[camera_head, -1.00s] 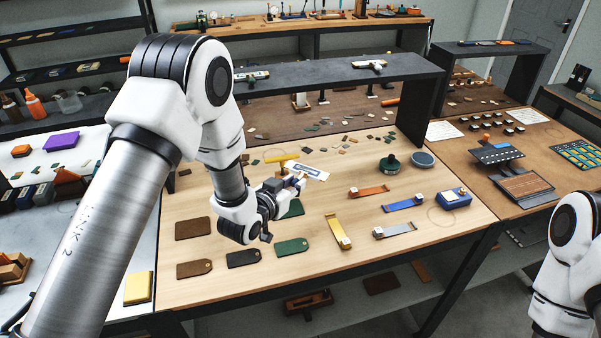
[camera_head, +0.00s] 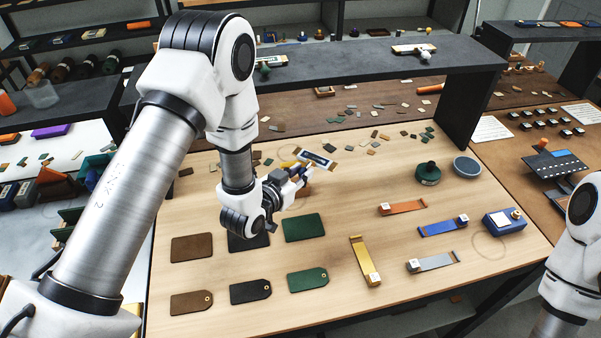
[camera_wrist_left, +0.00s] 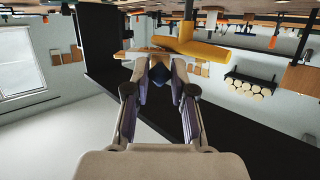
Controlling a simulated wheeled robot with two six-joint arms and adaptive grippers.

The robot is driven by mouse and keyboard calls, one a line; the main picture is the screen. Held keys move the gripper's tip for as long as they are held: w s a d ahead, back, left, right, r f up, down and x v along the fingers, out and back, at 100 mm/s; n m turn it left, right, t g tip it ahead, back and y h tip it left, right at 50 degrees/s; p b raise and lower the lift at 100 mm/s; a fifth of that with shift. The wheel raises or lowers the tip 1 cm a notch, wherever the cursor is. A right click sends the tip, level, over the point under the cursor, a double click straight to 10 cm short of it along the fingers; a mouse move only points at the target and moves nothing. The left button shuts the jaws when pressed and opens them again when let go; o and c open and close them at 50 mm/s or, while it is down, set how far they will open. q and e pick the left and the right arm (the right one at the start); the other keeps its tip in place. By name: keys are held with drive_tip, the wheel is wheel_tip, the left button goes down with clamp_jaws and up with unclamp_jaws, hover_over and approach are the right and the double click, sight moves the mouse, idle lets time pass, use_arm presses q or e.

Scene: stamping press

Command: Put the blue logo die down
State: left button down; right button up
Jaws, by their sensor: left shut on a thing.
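My left gripper (camera_head: 303,172) is shut on a small pale plate with a dark blue panel and gold-coloured ends, which I take to be the blue logo die (camera_head: 316,159). The die is held at the fingertips, apparently above the rear of the wooden table (camera_head: 335,205). In the left wrist view, the gripper (camera_wrist_left: 160,82) has a tan bar across its fingertips and a dark blue piece between them. The fingers hide part of the die. My right arm shows at the right edge, but its gripper is out of view.
Dark green (camera_head: 304,228), black and brown leather pieces lie at the front left. A yellow strip (camera_head: 364,260), an orange strip (camera_head: 403,207), a blue strip (camera_head: 443,227) and a grey strip (camera_head: 433,261) lie to the right. A blue box (camera_head: 503,222) and a green round item (camera_head: 428,174) stand beyond.

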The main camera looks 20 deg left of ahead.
use_arm(q)
drive_tip(key=c, duration=1.3)
unclamp_jaws()
drive_tip(key=shift+s+f, duration=0.15)
drive_tip(key=o, duration=0.3)
drive_tip(key=shift+s+a, duration=0.1)
drive_tip(key=shift+s, duration=0.05)
drive_tip(key=shift+a, duration=0.1)
drive_tip(key=shift+s, duration=0.1)
drive_tip(key=p+v, duration=0.3)
drive_tip(key=v, duration=0.9)
drive_tip(key=shift+r+p, duration=0.25)
drive_tip(key=shift+p, duration=0.05)
